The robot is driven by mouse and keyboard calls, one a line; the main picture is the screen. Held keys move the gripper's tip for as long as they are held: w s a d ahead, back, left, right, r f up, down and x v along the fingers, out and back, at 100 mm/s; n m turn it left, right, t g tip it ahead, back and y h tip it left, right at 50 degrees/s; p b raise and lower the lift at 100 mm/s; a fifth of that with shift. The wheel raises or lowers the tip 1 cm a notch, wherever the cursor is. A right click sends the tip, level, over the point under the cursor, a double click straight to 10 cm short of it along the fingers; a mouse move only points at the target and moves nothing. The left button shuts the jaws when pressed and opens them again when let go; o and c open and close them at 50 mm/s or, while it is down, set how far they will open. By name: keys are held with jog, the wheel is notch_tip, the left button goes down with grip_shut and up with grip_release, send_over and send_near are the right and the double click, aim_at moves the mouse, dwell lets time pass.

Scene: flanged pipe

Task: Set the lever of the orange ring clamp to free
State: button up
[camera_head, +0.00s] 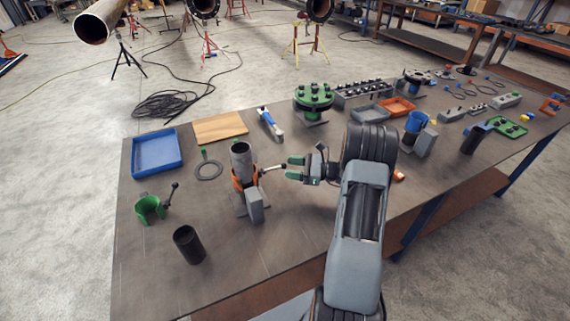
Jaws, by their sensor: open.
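The orange ring clamp (238,181) sits around an upright grey pipe (241,158) on the left half of the table. Its lever (272,169) sticks out to the right and ends in a pale tip. My gripper (291,168) is right of the clamp, at the lever's outer end. Its two green-tipped fingers are apart, one above the other in the picture. The lever's tip appears at or close to the gap between them; I cannot tell whether they touch. A grey block (255,206) stands in front of the clamp.
A green clamp (150,209) with a black-knobbed lever and a black tube (188,245) stand to the left. A blue tray (157,153), wooden board (220,128) and flat ring (209,170) lie behind. A green flange (313,97) stands farther back. The front middle table is clear.

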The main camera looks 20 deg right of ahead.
aim_at(283, 165)
jog(key=shift+x, duration=1.7)
